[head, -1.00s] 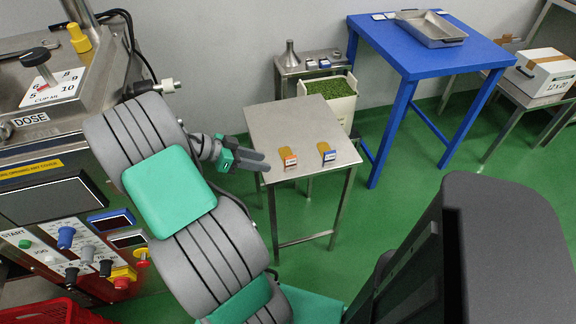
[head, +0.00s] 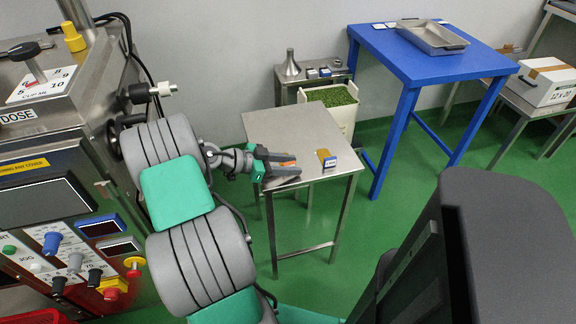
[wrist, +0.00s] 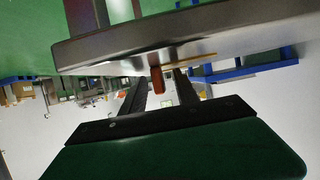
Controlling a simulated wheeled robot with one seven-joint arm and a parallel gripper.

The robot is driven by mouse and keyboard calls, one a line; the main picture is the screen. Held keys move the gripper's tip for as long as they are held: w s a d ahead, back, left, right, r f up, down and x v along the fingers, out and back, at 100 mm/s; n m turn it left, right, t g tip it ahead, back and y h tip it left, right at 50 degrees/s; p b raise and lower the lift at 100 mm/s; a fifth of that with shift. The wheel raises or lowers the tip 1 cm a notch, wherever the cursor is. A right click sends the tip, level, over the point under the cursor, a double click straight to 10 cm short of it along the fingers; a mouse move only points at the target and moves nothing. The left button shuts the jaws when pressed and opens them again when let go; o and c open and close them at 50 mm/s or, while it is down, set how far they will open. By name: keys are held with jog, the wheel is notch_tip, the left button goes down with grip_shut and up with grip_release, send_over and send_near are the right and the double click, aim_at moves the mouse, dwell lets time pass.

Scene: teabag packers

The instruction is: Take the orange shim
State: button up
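The orange shim (head: 286,163), tan with an orange labelled end in the earlier picture, lies on the small steel table (head: 270,125) and is mostly hidden by my fingers. My gripper (head: 297,164) is low over the table's left front part, its fingers open on either side of the orange shim. In the wrist view the orange end (wrist: 157,80) shows between the two spread fingers, with a gap to each. The blue shim (head: 327,158), tan with a blue labelled end, lies just to the right, clear of my gripper.
A blue table (head: 385,48) with a metal tray (head: 432,37) stands behind on the right. A white bin of green pellets (head: 340,112) and a low steel stand (head: 287,78) are behind the small table. A machine (head: 50,150) fills the left side.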

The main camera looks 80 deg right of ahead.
grip_shut()
dwell(0.7)
